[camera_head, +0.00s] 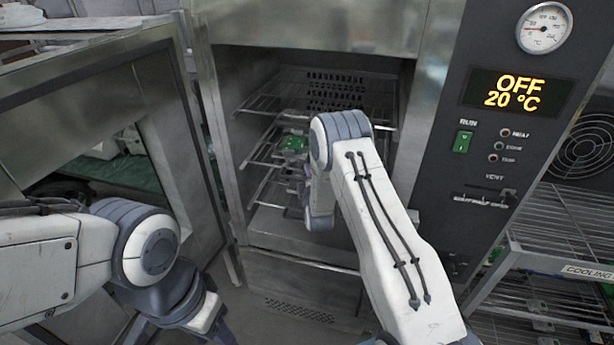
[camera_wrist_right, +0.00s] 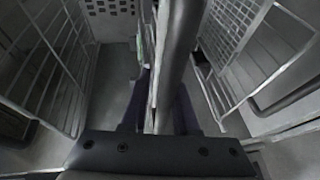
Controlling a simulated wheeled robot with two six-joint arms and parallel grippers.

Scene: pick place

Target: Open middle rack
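The oven (camera_head: 310,25) stands open, with wire racks inside. The middle rack (camera_head: 262,160) sits inside the chamber and carries a green circuit board (camera_head: 292,143). My right arm reaches into the oven and covers part of the racks. My right gripper (camera_head: 307,190) is mostly hidden behind its wrist in the head view. In the right wrist view its dark fingers (camera_wrist_right: 160,100) are apart, with a thick bar and a thin pale edge between them. I cannot tell whether they touch these. My left gripper (camera_head: 215,325) is at the lower left, outside the oven, partly cut off.
The open oven door (camera_head: 110,110) stands at the left. The control panel (camera_head: 490,130) at the right reads OFF, 20 °C. A cooling rack (camera_head: 560,250) stands at the lower right. Wire grids (camera_wrist_right: 50,70) line both sides in the right wrist view.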

